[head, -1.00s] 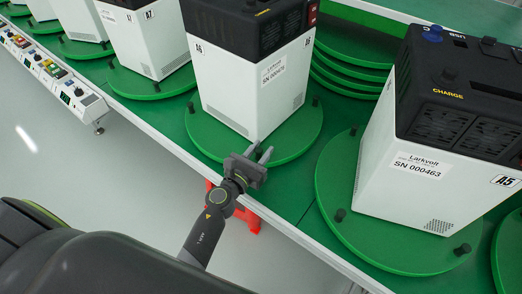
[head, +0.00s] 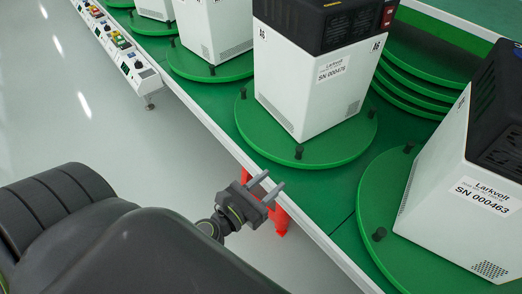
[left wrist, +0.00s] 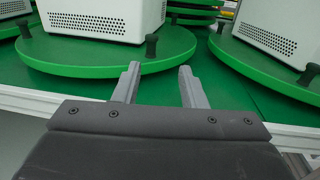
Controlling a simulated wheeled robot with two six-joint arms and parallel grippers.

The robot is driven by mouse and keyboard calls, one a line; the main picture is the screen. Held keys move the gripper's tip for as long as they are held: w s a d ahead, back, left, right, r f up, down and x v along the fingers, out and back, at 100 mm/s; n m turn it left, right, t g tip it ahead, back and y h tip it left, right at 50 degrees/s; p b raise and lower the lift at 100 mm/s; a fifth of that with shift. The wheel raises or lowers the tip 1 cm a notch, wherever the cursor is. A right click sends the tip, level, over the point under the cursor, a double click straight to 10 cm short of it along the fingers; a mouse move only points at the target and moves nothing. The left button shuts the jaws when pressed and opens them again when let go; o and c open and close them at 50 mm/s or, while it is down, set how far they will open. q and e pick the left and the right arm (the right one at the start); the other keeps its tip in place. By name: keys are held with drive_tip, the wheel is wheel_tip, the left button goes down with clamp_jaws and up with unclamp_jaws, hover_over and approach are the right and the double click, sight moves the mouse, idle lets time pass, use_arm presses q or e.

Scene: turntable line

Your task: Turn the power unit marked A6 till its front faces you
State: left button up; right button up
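The power unit marked A6 (head: 306,85) is a white box with a black top. It stands on a round green turntable (head: 262,140) with short black pegs at its rim. A side with a Larkvolt SN label and a vent grille is in sight, and A6 tags show on two sides. My left gripper (head: 268,188) is open and empty, in front of the turntable near the table's edge and apart from it. In the left wrist view, the gripper's fingers (left wrist: 158,88) are spread below the turntable (left wrist: 95,62) and one peg. My right gripper is not in view.
Another power unit (head: 455,205), SN 000463, stands on its own turntable (head: 378,262) at the right. More units (head: 215,35) stand at the upper left. Stacked green discs (head: 420,85) lie behind. A strip of control boxes (head: 128,62) runs along the table's left edge.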

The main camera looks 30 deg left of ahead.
use_arm(q)
drive_tip(key=shift+s+a+b, duration=0.2)
drive_tip(key=shift+s+b, duration=0.1)
drive_tip(key=shift+s, duration=0.95)
